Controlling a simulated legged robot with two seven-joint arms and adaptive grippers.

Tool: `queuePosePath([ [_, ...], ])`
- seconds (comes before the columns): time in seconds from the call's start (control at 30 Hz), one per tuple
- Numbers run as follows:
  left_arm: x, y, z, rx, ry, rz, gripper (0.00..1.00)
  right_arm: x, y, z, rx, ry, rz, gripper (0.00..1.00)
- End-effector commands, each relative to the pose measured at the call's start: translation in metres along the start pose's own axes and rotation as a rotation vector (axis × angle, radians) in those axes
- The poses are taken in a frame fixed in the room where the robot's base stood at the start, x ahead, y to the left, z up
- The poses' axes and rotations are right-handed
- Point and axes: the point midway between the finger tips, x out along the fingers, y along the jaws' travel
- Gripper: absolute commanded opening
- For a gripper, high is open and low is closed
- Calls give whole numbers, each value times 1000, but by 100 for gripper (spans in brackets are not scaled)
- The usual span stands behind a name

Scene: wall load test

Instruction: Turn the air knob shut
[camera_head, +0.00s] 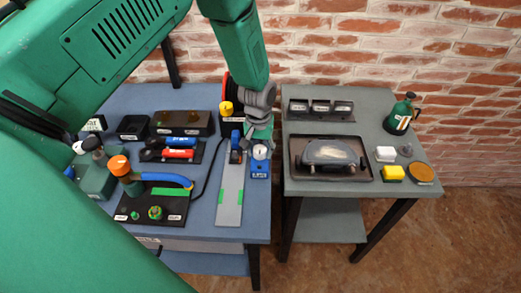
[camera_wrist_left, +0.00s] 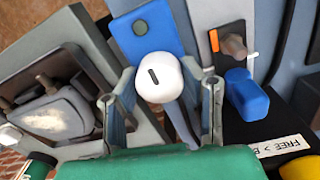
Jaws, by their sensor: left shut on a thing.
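A round white knob (camera_head: 261,152) sits on a blue block (camera_head: 260,169) at the right edge of the left table. In the left wrist view the white knob (camera_wrist_left: 158,77) shows a short dark slot mark on its face, and the blue block (camera_wrist_left: 140,28) lies behind it. I take this as the air knob; its label is too small to read. My left gripper (camera_head: 258,140) is over the block. In the left wrist view its two fingers (camera_wrist_left: 159,85) are on either side of the knob, shut on it. My right gripper is not in view.
A blue lever handle (camera_head: 235,142) on a grey plate (camera_head: 230,190) stands close left of the knob. A black panel (camera_head: 165,215) with hose fittings is further left. The right table holds a dark tray (camera_head: 362,174) and a green jug (camera_head: 401,116). A gap separates the tables.

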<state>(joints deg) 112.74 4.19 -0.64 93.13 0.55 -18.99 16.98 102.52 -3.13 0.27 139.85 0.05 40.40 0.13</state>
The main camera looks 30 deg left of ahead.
Motion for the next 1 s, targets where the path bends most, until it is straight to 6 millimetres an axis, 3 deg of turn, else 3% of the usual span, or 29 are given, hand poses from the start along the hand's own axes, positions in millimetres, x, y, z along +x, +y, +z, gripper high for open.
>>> queuePosePath([
  [0.07, -4, 1, -6, 0, 15, 4, 7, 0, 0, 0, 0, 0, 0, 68],
  [0.1, -4, 1, -6, 0, 15, 4, 40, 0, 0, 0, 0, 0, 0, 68],
  [0.17, -4, 1, -6, 0, 14, 3, 56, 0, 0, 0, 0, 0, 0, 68],
  [0.57, -7, 1, -2, -1, 5, 1, 56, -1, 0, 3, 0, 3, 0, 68],
  [1.0, -92, 1, -4, 0, 8, 3, 56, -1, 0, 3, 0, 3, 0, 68],
])
